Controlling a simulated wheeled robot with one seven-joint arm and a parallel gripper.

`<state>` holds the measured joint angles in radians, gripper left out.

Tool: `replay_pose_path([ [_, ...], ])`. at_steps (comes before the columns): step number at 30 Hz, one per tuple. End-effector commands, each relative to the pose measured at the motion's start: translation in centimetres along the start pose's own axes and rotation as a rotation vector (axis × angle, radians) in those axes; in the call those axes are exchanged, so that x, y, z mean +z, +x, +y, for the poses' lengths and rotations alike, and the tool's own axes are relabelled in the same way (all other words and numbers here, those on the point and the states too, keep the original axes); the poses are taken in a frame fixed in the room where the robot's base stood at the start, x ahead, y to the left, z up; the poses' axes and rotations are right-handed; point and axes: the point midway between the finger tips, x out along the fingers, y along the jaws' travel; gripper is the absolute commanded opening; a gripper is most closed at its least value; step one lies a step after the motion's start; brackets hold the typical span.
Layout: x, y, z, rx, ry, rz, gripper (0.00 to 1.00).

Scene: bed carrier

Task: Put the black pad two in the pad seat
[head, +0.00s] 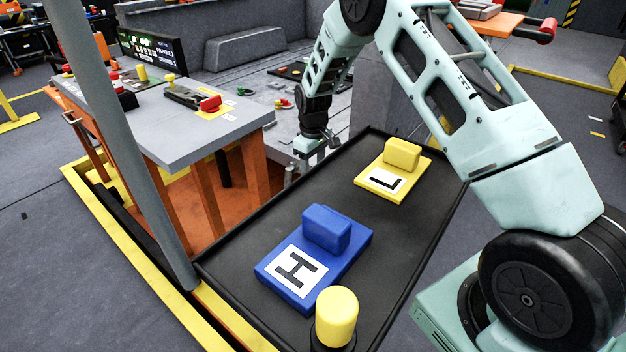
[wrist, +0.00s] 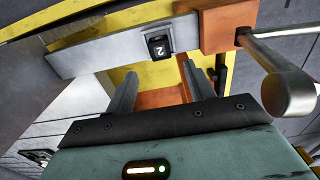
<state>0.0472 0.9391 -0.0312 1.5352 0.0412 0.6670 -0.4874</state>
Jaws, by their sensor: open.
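The black pad two (wrist: 158,47), a small black block marked with a 2, shows in the wrist view. It sits in a pale square surround on a long grey bar (wrist: 100,54). My gripper (wrist: 160,70) is open, with one finger to each side of the pad in the picture and nothing between them. The pad lies past the fingertips; I cannot tell the gap. In the head view my gripper (head: 317,143) hangs beyond the far left edge of the dark tray, and the pad cannot be made out. I cannot tell whether the pale surround is the pad seat.
The dark tray (head: 385,222) holds a blue block marked H (head: 325,240), a yellow block marked L (head: 404,158) and a yellow cylinder (head: 337,315). A grey-topped table (head: 190,135) stands left. In the wrist view, an orange block (wrist: 228,25) and metal handle (wrist: 285,80) are right of the pad.

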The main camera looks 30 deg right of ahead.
Motion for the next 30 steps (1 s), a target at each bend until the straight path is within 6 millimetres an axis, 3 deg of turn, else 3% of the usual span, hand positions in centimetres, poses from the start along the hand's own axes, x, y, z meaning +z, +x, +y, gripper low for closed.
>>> replay_pose_path([
  [3,0.0,-1.9,0.0,0.001,0.000,0.001,0.54],
  [9,0.0,-3.3,0.0,0.000,0.000,0.000,0.54],
  [30,0.0,-3.4,0.0,0.000,0.000,-0.001,0.54],
])
